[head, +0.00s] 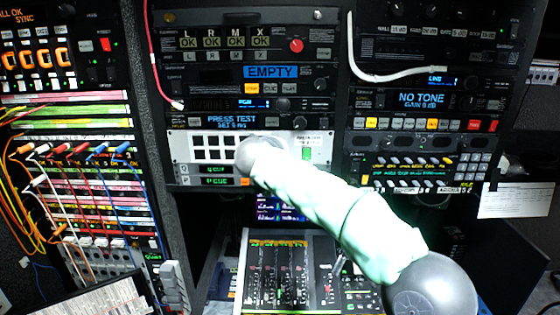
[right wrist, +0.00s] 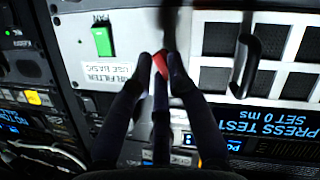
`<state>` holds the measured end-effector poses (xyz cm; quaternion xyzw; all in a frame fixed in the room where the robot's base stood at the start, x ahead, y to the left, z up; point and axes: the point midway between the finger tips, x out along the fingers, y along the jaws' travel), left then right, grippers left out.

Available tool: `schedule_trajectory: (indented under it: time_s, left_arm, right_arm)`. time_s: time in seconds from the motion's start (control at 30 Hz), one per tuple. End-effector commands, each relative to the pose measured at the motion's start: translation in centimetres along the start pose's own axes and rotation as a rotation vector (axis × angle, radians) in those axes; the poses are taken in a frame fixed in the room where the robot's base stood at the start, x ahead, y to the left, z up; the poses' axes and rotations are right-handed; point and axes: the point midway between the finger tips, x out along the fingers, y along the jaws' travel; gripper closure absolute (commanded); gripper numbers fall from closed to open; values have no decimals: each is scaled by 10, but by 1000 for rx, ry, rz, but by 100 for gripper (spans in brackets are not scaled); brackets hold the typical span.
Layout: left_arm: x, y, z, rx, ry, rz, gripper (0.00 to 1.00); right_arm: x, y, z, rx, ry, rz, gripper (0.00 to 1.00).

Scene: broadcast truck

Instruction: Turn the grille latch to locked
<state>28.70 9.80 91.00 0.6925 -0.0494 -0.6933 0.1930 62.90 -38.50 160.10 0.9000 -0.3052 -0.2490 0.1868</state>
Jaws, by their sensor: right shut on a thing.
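The white grille panel (head: 181,147) is in the rack at the centre of the head view, with dark square openings. It fills the upper part of the right wrist view (right wrist: 132,25), beside a green marker (right wrist: 103,40). My right gripper (right wrist: 160,65) is at the panel, with its dark fingertips closed around a small red piece (right wrist: 161,64), seemingly the latch. Most of the latch is hidden by the fingers, so its angle cannot be told. In the head view my right wrist covers this spot. My left gripper is not in view.
A dark curved handle (right wrist: 245,65) stands out from the panel near my fingers. A display reading PRESS TEST (head: 232,120) is above the panel in the head view. A mixing desk (head: 285,270) lies below. A patch bay with loose cables (head: 85,170) is at left.

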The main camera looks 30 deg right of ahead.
Motion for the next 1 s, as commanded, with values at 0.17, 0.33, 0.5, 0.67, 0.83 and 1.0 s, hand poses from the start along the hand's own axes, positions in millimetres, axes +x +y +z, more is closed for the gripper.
schedule_trajectory:
  time_s: [0.17, 0.33, 0.5, 0.67, 0.83, 1.0]
  left_arm:
    - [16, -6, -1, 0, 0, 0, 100]
    - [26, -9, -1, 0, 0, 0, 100]
    - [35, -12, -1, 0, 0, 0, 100]
    - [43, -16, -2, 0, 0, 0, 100]
    - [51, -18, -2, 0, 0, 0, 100]
    - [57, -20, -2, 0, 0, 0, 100]
  right_arm:
    - [1, -5, 2, -158, 1, 63, 100]
    - [1, -6, 1, -308, 1, 126, 100]
    - [0, -7, 1, -456, 1, 188, 100]
    - [1, -8, 1, -595, 1, 246, 100]
    - [1, -9, 1, -730, 1, 302, 100]
    - [1, -10, 1, -843, 1, 348, 100]
